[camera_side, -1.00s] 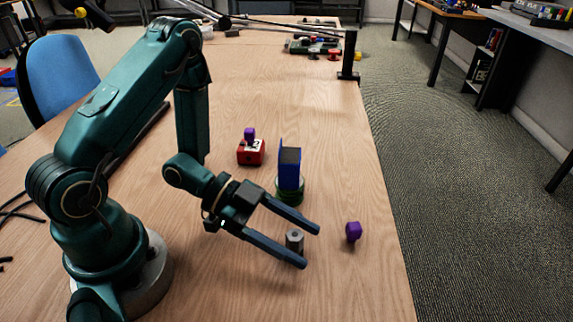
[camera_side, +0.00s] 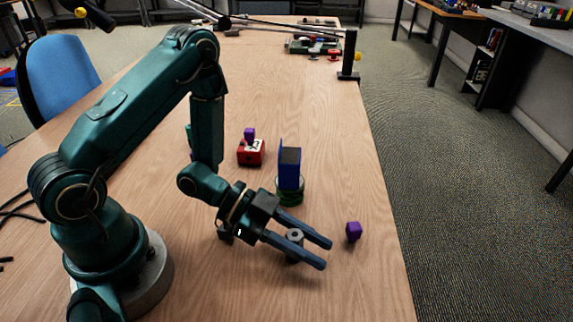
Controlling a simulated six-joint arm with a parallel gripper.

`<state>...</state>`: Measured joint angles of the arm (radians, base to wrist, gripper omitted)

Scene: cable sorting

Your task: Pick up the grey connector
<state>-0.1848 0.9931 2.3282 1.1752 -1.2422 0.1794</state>
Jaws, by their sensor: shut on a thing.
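The grey connector (camera_side: 295,235) is a small upright cylinder with a dark hole in its top, at the right front of the wooden table. My gripper (camera_side: 327,255) is shut on it. One finger lies on each side of it, and the fingertips reach past it to the right. The near finger hides part of its lower half. I cannot tell whether its base touches the table.
A purple piece (camera_side: 353,231) lies just right of the fingertips. Behind the gripper, a blue block (camera_side: 289,170) stands on a green round base (camera_side: 290,191). A red block (camera_side: 251,152) with a purple piece on top is further left. The table's right edge is near.

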